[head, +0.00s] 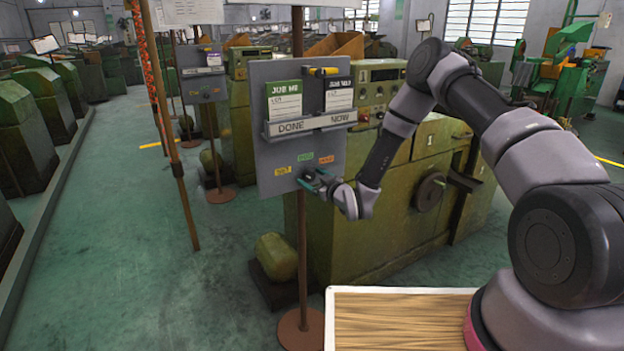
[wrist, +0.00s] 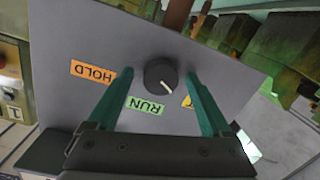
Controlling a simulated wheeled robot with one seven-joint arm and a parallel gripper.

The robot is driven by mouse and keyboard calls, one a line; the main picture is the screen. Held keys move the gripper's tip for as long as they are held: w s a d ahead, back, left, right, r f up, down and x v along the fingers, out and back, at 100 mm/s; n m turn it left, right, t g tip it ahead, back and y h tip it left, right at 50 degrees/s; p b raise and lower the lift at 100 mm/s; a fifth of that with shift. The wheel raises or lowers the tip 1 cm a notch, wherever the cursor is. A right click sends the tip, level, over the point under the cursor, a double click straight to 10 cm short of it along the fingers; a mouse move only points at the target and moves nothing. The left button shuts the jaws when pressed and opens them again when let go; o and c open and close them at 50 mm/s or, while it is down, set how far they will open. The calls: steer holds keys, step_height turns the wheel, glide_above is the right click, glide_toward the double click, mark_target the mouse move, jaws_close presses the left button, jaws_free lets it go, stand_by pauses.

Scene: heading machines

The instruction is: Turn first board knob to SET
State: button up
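The grey first board (head: 262,128) stands on a brown post. Its black round knob (wrist: 160,72) shows in the wrist view; in the head view my gripper hides it. The knob's white pointer slants down-right in the wrist view, toward the partly covered yellow label (wrist: 187,101). The green RUN label (wrist: 145,106) lies just below the knob and the orange HOLD label (wrist: 94,71) to its left. My gripper (head: 314,178) is at the board's lower part. Its teal fingers are open, one on each side of the knob, with visible gaps in the wrist view.
The board carries a DONE/NOW shelf (head: 309,123) with two job cards above the labels. A green machine (head: 395,215) stands close behind and to the right. A second similar board (head: 203,85) stands farther back. Open floor (head: 130,260) lies to the left.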

steer(key=v, duration=1)
steer(key=shift+s+d, duration=0.2)
steer(key=shift+s, duration=0.15)
steer(key=shift+r, duration=0.1)
